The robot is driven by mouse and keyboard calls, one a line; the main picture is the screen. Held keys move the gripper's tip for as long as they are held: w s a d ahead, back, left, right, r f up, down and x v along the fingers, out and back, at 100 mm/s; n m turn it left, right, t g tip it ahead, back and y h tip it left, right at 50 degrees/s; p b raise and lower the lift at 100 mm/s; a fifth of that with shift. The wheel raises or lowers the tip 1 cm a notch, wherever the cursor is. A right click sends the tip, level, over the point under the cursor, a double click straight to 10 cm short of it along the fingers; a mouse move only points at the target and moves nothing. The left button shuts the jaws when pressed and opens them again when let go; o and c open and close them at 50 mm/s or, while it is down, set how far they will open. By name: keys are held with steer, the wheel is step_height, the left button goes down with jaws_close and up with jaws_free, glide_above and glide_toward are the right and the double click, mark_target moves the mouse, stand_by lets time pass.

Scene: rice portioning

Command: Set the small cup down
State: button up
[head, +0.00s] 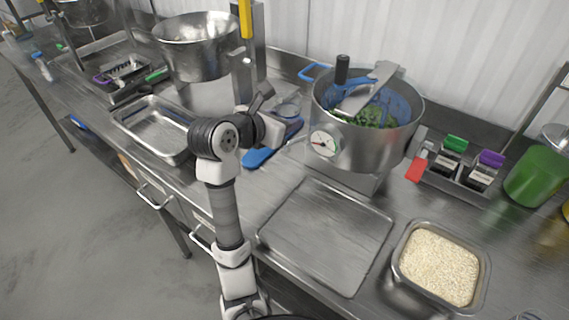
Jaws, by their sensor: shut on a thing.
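My gripper (270,103) is over the back middle of the steel counter, between the left pot and the pressure-gauge pot. It is seen from behind, with my wrist covering much of it. It is shut on what looks like the small cup (288,107), a greyish, clear-looking shape just right of the fingers. My wrist partly hides the cup. I cannot tell whether its base touches the surface below. A blue flat item (259,157) lies on the counter below and in front of the cup.
A gauge pot (340,150) with greens stands right of my gripper. A rice pan (398,268) is at front right, beside an empty flat tray (330,235). An empty steel pan (150,140) and a large pot (195,55) are left. Spice jars (480,172) stand far right.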

mark_target(283, 174)
step_height(283, 174, down, 15)
steer(key=shift+f+p, duration=0.1)
steer(key=shift+p, duration=1)
steer(key=shift+f, duration=0.15)
steer(key=o, duration=1)
steer(key=shift+r, duration=0.3)
steer(key=b+v, duration=0.4)
steer(key=v, duration=0.7)
steer(key=shift+s+a, duration=0.25)
steer(key=shift+s, duration=0.1)
steer(key=shift+r, duration=0.1)
